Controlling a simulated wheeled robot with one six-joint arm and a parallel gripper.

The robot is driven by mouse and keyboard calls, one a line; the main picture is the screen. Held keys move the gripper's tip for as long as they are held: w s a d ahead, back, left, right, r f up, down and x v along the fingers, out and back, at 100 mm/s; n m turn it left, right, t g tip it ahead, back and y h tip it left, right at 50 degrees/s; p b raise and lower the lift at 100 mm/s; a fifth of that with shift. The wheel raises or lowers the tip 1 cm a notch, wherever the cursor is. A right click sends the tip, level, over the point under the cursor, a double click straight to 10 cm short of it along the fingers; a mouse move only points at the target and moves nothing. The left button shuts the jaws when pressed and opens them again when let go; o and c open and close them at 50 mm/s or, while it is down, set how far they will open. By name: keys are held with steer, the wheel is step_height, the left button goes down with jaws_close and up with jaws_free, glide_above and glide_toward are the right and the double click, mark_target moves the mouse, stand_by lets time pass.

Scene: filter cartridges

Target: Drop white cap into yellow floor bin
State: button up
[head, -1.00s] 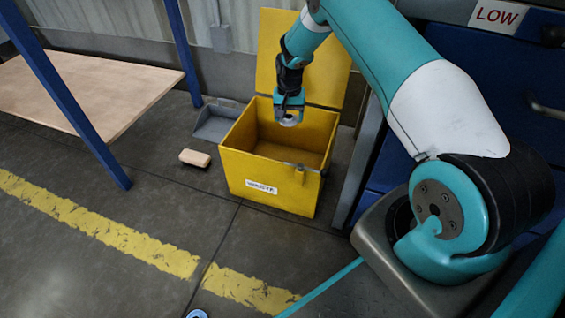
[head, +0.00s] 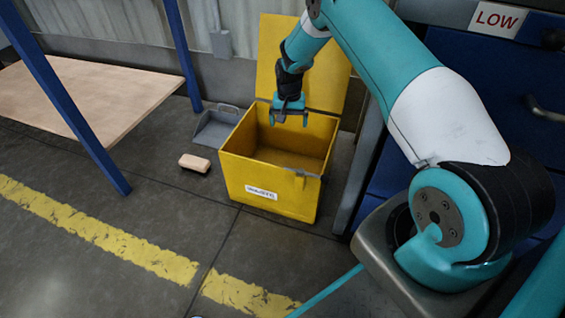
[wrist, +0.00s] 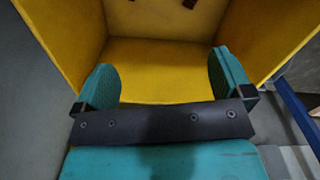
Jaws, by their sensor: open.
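The yellow floor bin (head: 285,197) stands on the floor with its lid (head: 335,75) raised at the back and a white label on its front. My gripper (head: 290,120) is over the bin's opening, with its two fingers apart and nothing between them. In the wrist view my gripper (wrist: 165,80) is also open and empty, facing the bin's yellow inside (wrist: 160,55). The white cap shows in neither view now. Part of the bin's inside is hidden by its front wall and by my gripper.
A grey dustpan (head: 215,127) and a small tan block (head: 194,163) lie left of the bin. A wooden shelf (head: 90,95) with blue posts is at the left. Blue drawers (head: 530,90) stand close on the right. The floor in front is clear, with a worn yellow stripe.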

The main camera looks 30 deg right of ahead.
step_height(320, 180, up, 16)
steer(key=p, duration=0.6)
steer(key=s+a+r+n+y, duration=0.1)
steer(key=s+a+r+n, duration=0.2)
steer(key=s+a+r, duration=0.4)
steer(key=s+a+r+n+y, duration=0.1)
steer(key=s+a+r+n, duration=0.3)
steer(key=a+r, duration=0.6)
steer(key=s+a+r+n+y, duration=0.1)
steer(key=s+a+r+n, duration=0.15)
steer(key=s, duration=0.65)
steer(key=s+a+r+n, duration=0.15)
steer(key=s+a, duration=0.25)
steer(key=s, duration=0.4)
steer(key=s+a+r+n+y, duration=0.1)
steer(key=s+a+r+n, duration=0.15)
steer(key=s, duration=0.65)
step_height(320, 180, up, 37)
steer(key=p, duration=3.8)
steer(key=shift+w+a+r+n, duration=0.15)
steer(key=shift+w+a+n, duration=0.15)
steer(key=shift+w+n, duration=0.1)
